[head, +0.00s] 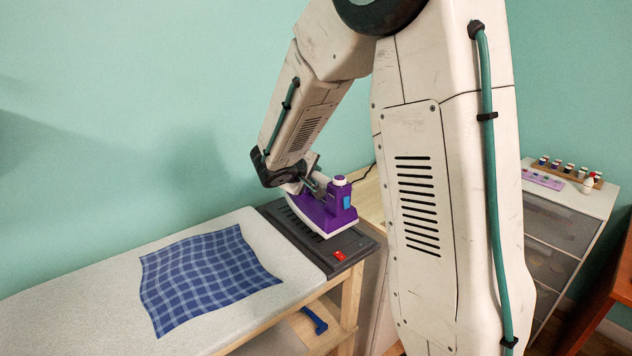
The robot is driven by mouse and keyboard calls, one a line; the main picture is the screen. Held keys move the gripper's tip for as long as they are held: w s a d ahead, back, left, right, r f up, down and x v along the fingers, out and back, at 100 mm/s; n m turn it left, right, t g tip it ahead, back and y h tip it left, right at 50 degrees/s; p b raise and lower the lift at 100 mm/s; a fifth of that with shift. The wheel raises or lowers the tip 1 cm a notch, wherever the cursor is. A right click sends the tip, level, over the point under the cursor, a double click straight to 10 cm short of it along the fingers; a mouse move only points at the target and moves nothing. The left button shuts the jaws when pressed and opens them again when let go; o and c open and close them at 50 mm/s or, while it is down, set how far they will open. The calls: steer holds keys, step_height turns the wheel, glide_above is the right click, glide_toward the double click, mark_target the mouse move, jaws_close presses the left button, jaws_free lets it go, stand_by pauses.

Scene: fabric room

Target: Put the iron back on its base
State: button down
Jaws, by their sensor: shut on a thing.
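The purple iron (318,213) has a pale soleplate and a white knob on top. It is on or just above its dark ribbed base (345,256) at the right end of the ironing board; I cannot tell whether it touches. My gripper (312,186) is shut on the iron at its upper part, and the iron and my wrist partly hide the jaws. The base has a red switch on its front right corner.
A blue checked cloth (205,275) lies on the pale ironing board (60,290), left of the base. A drawer unit (565,225) with spools of thread (568,169) on top stands at the right. A blue object (314,320) is on the shelf below. A teal wall runs close behind the board.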

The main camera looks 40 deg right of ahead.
steer(key=shift+w+d+r, duration=0.1)
steer(key=shift+w, duration=0.2)
steer(key=shift+f, duration=1.85)
steer(key=c, duration=1.2)
jaws_free()
steer(key=shift+f, duration=0.1)
